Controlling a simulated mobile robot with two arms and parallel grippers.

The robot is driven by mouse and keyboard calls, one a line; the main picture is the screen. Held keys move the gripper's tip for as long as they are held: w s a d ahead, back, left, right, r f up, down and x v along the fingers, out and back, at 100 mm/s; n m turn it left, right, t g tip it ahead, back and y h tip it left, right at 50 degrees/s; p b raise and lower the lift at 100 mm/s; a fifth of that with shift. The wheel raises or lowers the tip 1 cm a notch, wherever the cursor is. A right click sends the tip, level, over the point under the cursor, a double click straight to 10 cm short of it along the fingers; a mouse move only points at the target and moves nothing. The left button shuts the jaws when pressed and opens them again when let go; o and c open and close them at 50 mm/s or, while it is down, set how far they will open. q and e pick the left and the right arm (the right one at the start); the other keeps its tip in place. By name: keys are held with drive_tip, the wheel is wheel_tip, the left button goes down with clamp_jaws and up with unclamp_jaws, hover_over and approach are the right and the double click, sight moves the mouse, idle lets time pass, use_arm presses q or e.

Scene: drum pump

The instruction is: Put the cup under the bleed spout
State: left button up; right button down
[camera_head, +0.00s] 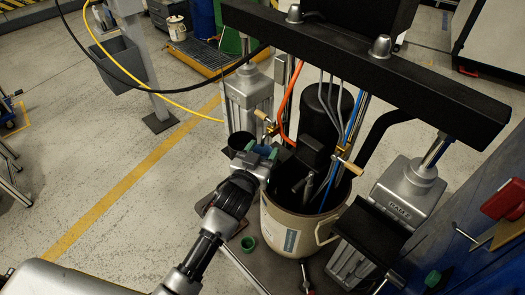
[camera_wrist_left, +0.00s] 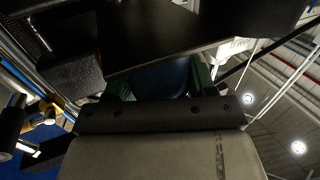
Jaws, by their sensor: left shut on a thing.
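My left gripper (camera_head: 262,151) has green fingertips and is at the left rim of the drum, in front of the pump's left column. In the left wrist view the gripper (camera_wrist_left: 160,82) is shut on a dark bluish thing (camera_wrist_left: 168,77), mostly hidden by a black plate. A grey bent pipe (camera_head: 309,186) stands inside the open drum (camera_head: 290,230), right of the gripper. I cannot tell for certain that it is the bleed spout. My right gripper is not in view.
A black crossbeam (camera_head: 370,70) spans above the drum between two grey columns. An orange hose (camera_head: 287,100), cables and wooden-handled valves (camera_head: 348,165) crowd the drum. A green cap (camera_head: 248,243) lies on the base plate.

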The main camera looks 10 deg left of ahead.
use_arm(q)
drive_tip(key=o, duration=0.8)
drive_tip(key=shift+f, duration=0.15)
drive_tip(key=shift+o, duration=0.6)
drive_tip(key=v, duration=1.2)
drive_tip(key=shift+r+b, duration=0.2)
drive_tip(key=shift+b, duration=0.15)
